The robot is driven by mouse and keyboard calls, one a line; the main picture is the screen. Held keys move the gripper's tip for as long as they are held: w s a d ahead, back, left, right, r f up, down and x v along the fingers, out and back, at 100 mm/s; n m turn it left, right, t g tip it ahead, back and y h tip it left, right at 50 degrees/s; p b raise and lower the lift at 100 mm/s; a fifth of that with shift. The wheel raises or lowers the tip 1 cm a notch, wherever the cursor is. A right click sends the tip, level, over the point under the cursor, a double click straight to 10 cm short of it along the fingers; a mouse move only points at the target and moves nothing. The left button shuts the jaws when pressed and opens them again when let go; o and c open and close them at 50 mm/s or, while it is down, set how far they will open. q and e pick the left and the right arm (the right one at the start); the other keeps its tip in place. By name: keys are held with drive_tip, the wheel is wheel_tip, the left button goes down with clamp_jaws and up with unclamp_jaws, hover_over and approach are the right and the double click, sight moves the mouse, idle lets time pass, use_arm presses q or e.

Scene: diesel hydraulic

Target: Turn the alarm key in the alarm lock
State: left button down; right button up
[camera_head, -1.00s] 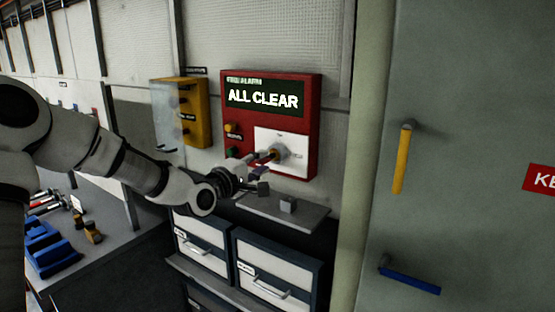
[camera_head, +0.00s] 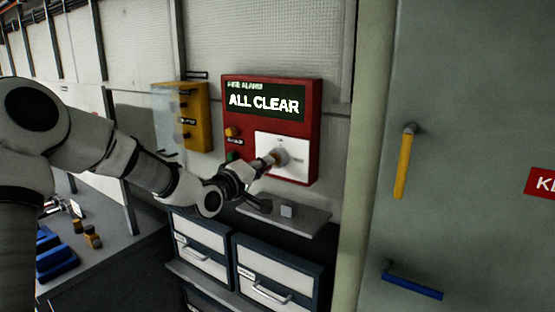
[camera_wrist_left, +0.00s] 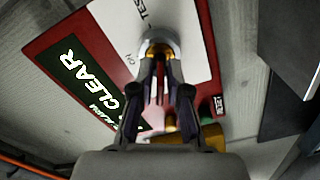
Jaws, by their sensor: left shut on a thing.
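The red fire alarm panel (camera_head: 271,125) hangs on the wall, its display reading "ALL CLEAR". The round metal alarm lock (camera_head: 281,157) sits on the panel's white plate (camera_head: 300,143); it also shows in the left wrist view (camera_wrist_left: 158,38). My left gripper (camera_head: 262,166) is right in front of the lock, shut on the alarm key. The key (camera_wrist_left: 155,88) shows between the fingers (camera_wrist_left: 157,85) in the left wrist view, reaching up to the lock. Its tip is hidden at the lock, so how deep it sits cannot be told. My right gripper is not in view.
A yellow box (camera_head: 196,115) is left of the panel. A grey cabinet with yellow (camera_head: 404,164) and blue handles (camera_head: 411,283) stands at right.

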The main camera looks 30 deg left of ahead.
use_arm(q)
drive_tip(key=m, duration=0.6)
drive_tip(key=shift+r+m, duration=0.1)
drive_tip(key=shift+m, duration=0.3)
drive_tip(key=m, duration=0.6)
drive_tip(key=shift+a, duration=0.1)
drive_tip(key=c, duration=1.1)
unclamp_jaws()
drive_tip(key=shift+m, duration=0.6)
drive_tip(key=shift+o, duration=0.2)
